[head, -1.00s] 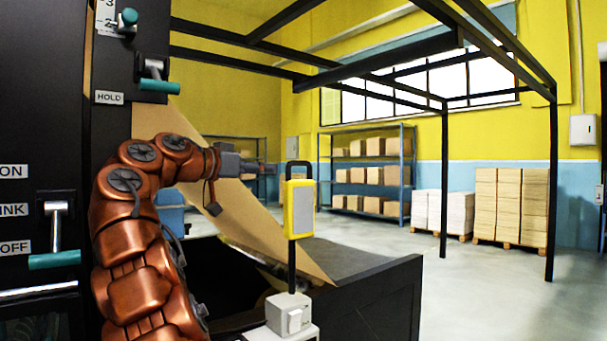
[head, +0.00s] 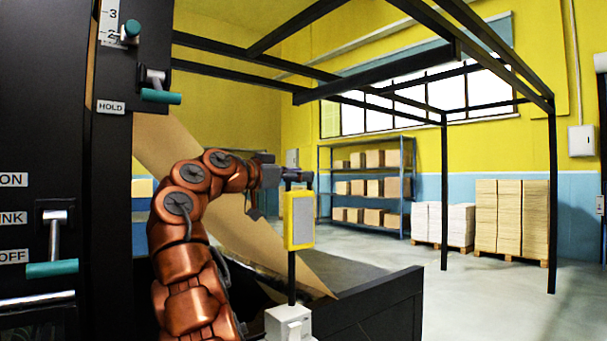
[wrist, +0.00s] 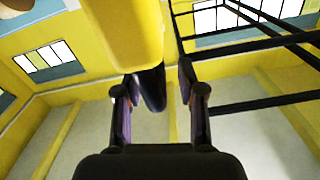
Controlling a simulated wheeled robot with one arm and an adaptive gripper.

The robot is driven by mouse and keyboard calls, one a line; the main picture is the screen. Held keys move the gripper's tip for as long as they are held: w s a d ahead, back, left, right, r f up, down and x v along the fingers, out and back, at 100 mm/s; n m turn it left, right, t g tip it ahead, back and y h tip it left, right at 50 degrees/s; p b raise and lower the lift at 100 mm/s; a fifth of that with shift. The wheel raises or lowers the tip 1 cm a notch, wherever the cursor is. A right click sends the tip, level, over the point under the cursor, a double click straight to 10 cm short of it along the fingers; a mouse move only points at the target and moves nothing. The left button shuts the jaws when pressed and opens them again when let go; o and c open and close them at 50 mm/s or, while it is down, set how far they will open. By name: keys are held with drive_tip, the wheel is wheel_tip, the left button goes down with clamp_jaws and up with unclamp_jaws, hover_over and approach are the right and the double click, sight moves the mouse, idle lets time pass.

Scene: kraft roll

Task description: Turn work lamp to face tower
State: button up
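The work lamp (head: 299,220) is a yellow-framed head with a grey panel, upright on a black pole above a white switch box (head: 289,323). Its panel faces toward the camera. My gripper (head: 298,177) is at the lamp's top, around its black handle. In the wrist view the fingers of my gripper (wrist: 158,100) are apart, with the dark handle (wrist: 153,90) between them, closer to the left finger. I cannot tell whether it touches. The yellow lamp head (wrist: 118,30) fills the upper middle there. A tall black panel (head: 60,140) with labels and teal-handled levers stands at the left, possibly the tower.
Brown paper (head: 215,205) slopes down behind my arm. A black low wall (head: 375,308) runs right of the lamp. A black overhead frame (head: 375,78) stands beyond. Shelves (head: 368,188) with boxes and stacked pallets (head: 512,220) are far back. The floor at right is clear.

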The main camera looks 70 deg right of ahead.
drive_tip(key=shift+x, duration=0.85)
clamp_jaws()
drive_tip(key=shift+s+a+r, duration=0.1)
drive_tip(key=shift+a, duration=0.1)
drive_tip(key=shift+d, duration=0.1)
